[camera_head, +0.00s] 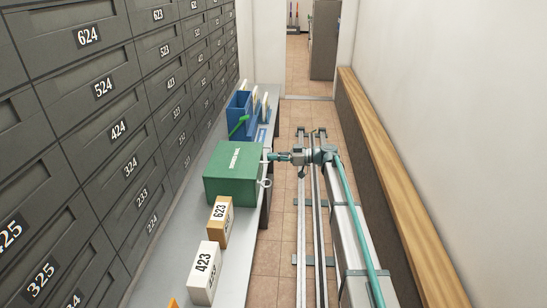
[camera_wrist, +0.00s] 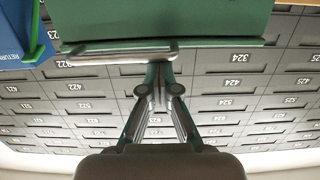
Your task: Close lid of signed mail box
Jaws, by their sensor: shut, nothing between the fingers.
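The green signed mail box (camera_head: 232,178) stands on the grey shelf. White lettering shows on its upper face; I cannot tell whether the lid is fully down. A pale metal handle (camera_head: 265,183) sticks out from its right side. My gripper (camera_head: 272,157) is at the box's right side, near its far corner. In the wrist view, the green box (camera_wrist: 165,18) fills the top, with a grey metal bar (camera_wrist: 115,56) along its edge. My gripper (camera_wrist: 160,72) is shut and empty, its fingertips at or against that bar; contact is unclear.
A blue bin (camera_head: 240,112) with a green handle stands behind the box. Boxes marked 623 (camera_head: 219,222) and 423 (camera_head: 204,273) stand in front. Numbered mailboxes (camera_head: 100,110) line the left wall. A wooden-topped ledge (camera_head: 390,160) runs along the right.

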